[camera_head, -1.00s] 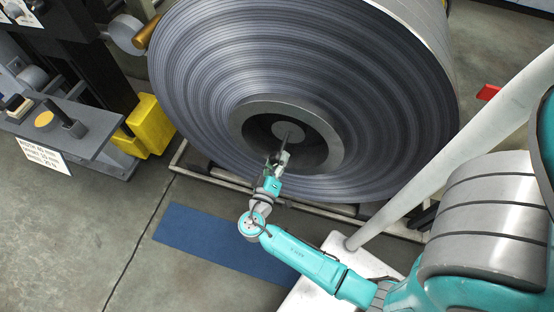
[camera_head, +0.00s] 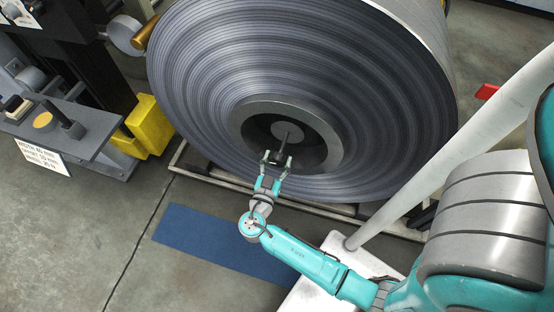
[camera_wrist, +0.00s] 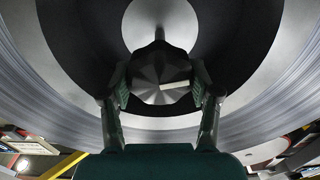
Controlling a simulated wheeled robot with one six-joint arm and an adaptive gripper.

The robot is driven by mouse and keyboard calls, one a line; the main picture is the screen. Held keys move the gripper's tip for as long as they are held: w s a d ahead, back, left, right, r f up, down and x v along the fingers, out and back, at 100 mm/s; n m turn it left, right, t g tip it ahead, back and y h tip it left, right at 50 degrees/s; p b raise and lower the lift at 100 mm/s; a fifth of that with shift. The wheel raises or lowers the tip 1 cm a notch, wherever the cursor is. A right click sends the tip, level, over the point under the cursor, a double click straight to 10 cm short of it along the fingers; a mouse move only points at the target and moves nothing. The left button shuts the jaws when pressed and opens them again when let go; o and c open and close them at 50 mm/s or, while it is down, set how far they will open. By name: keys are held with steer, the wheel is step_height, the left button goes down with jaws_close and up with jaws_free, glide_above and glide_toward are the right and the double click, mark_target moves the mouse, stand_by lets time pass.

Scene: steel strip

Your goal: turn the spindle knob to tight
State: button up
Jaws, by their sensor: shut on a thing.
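The spindle knob (camera_wrist: 160,78) is a dark, faceted round piece in front of the coil's hub. A short pointer-like piece (camera_wrist: 159,34) shows above it in the wrist view, upward in that picture, and a pale patch lies on its face. My gripper (camera_wrist: 160,88) is shut on the knob, one finger on each side. In the head view my gripper (camera_head: 277,158) is at the lower part of the hub opening, with both fingers side by side. The knob is small and dark there. Any tight marking cannot be made out.
The large steel strip coil (camera_head: 380,100) surrounds the hub, close to my fingers. A pale frame rail (camera_head: 330,211) runs beneath it. A yellow block (camera_head: 150,125) and a grey bench with a label (camera_head: 42,157) stand left. A blue mat (camera_head: 220,240) lies on open floor.

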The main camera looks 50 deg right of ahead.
steer(key=shift+f+m, duration=0.1)
steer(key=shift+m, duration=0.8)
steer(key=o, duration=1.1)
steer(key=shift+o, duration=0.2)
steer(key=shift+a, duration=0.15)
steer(key=v, duration=1.1)
steer(key=shift+s+a, duration=0.2)
steer(key=shift+a, duration=0.15)
